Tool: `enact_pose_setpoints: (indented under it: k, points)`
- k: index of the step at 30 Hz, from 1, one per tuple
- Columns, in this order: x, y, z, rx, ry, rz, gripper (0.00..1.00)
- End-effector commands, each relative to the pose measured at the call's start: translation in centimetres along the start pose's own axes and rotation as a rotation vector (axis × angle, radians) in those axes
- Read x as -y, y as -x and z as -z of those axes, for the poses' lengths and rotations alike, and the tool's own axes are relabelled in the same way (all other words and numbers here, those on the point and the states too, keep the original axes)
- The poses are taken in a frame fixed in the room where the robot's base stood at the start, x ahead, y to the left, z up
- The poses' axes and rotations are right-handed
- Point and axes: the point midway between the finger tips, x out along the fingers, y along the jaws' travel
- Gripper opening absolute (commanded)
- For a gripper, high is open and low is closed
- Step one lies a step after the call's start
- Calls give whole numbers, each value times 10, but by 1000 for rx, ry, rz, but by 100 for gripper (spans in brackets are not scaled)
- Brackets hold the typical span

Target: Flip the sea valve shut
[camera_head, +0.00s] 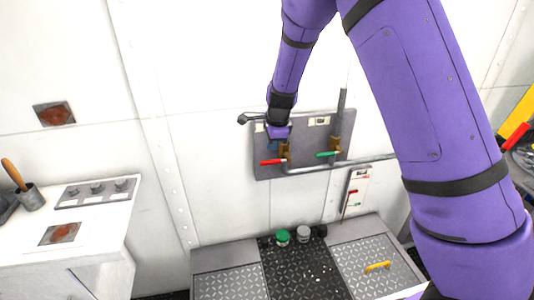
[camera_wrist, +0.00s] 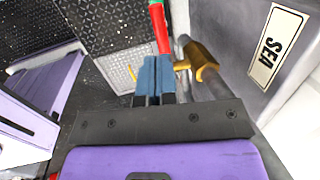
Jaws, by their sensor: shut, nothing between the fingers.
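A grey wall panel (camera_head: 301,118) carries two brass valves with levers. The left lever has a red grip (camera_head: 272,161) pointing left, roughly level; the right lever has a green grip (camera_head: 327,154), also pointing left. My gripper (camera_head: 272,146) is in front of the left valve (camera_head: 284,149), just above the red grip. In the wrist view, its blue fingers (camera_wrist: 153,78) are shut and empty. A red grip (camera_wrist: 160,28) lies just beyond the tips, with a brass valve (camera_wrist: 205,62) to the right and a SEA label (camera_wrist: 275,45) further right. Contact cannot be told.
A grey pipe (camera_head: 340,165) runs along the panel's lower part. A white console (camera_head: 90,215) is at left.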

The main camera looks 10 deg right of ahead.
Motion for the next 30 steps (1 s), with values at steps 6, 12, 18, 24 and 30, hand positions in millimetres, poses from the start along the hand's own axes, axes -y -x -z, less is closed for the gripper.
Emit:
enact_pose_setpoints:
  k: [6,12,18,24,30]
  points:
    - [1,35,-3,1,1,3,0]
    - [1,66,-6,1,0,4,0]
    - [1,80,-7,0,-1,3,0]
    - [1,81,-6,0,-1,2,0]
    - [0,82,-6,1,1,2,0]
